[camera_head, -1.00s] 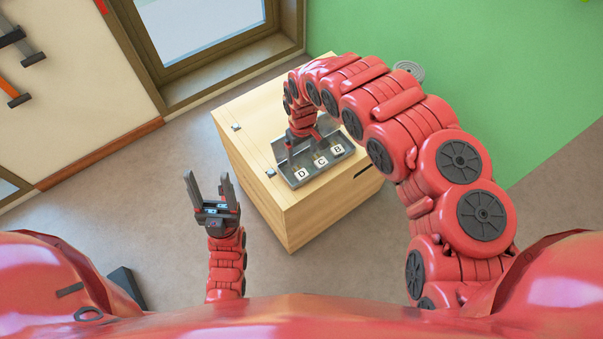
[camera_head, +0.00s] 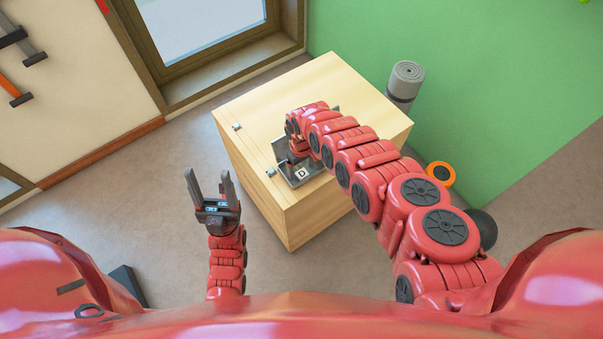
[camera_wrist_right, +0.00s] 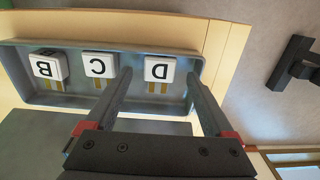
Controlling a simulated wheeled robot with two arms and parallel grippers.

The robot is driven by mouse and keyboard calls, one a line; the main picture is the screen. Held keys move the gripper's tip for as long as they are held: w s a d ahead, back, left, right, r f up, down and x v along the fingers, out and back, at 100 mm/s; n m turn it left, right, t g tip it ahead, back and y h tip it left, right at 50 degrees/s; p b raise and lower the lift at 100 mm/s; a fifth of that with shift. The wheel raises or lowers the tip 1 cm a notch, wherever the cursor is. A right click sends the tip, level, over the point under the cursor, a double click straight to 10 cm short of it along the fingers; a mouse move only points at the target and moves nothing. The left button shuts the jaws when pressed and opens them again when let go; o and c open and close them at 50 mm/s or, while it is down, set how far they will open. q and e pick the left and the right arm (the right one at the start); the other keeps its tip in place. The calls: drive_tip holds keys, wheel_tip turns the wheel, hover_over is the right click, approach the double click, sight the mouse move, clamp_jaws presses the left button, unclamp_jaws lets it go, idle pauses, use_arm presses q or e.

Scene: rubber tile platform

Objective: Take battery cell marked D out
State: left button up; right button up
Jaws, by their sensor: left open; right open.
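The battery cell marked D (camera_head: 302,173) sits at the near left end of a grey tray (camera_head: 317,171) on a wooden cabinet. In the right wrist view, cell D (camera_wrist_right: 159,70) stands in the tray (camera_wrist_right: 130,103) beside cell C (camera_wrist_right: 99,66) and cell B (camera_wrist_right: 47,67). My right gripper (camera_wrist_right: 160,78) is open, with one fingertip on each side of D; I cannot tell whether they touch it. In the head view my right arm hides C and B. My left gripper (camera_head: 210,180) is open and empty, left of the cabinet.
The wooden cabinet (camera_head: 255,110) has free top area behind and left of the tray. A grey roll (camera_head: 405,82) stands behind it by the green wall. An orange and black round object (camera_head: 440,174) is to the right. Open floor lies around the left gripper.

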drive_tip(key=shift+f, duration=0.9)
clamp_jaws()
